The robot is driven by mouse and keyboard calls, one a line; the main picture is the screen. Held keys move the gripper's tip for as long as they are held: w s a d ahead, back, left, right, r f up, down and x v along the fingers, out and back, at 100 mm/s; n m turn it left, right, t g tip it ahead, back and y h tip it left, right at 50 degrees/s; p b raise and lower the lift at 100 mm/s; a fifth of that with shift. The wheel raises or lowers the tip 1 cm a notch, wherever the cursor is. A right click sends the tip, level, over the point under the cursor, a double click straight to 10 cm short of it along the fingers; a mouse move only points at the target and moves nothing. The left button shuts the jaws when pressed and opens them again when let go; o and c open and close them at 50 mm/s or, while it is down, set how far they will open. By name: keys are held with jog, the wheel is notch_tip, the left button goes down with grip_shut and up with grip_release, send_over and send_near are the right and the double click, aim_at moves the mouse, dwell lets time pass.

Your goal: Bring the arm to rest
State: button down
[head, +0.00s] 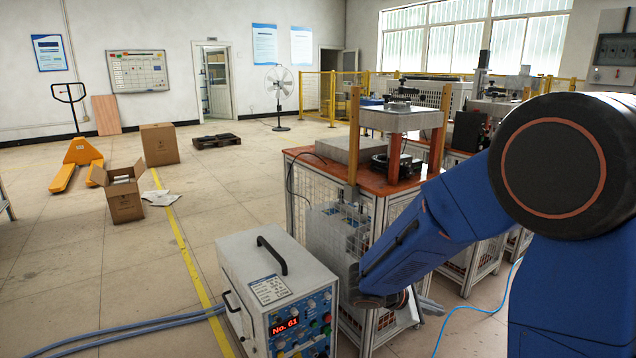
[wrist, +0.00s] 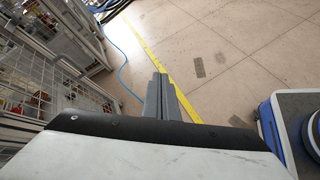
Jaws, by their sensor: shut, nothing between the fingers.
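My blue arm reaches from the right side of the head view down and left, its wrist low beside the wire-mesh bench. My gripper (wrist: 162,88) shows in the wrist view as two grey fingers close together, shut and empty, over the open floor. In the head view only a small grey part of my gripper (head: 431,306) shows past the wrist. The induction heater (head: 272,268), a pale box with a black handle and a red "No. 61" display, stands left of my wrist and apart from it.
The orange-topped bench (head: 330,176) with mesh sides is close behind my wrist. A blue cable (wrist: 122,65) lies on the floor near the yellow line (wrist: 150,55). Grey hoses (head: 130,333) run left from the heater. Cardboard boxes (head: 124,203) and a pallet truck (head: 80,152) are farther off.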

jog(key=s+r+m+y, duration=0.3)
jog(key=s+r+m, duration=0.1)
jog(key=s, duration=0.4)
jog(key=s+a+r+m+t+y, duration=0.1)
jog(key=s+r+m+y, duration=0.3)
jog(key=s, duration=0.5)
jog(key=s+a+r+m+y, duration=0.1)
jog(key=s+r+m+y, duration=0.2)
jog(key=s+m, duration=0.5)
jog(key=shift+s+r+y, duration=0.4)
jog(key=shift+s+y, duration=0.1)
jog(key=shift+s, duration=0.15)
dwell(1.1)
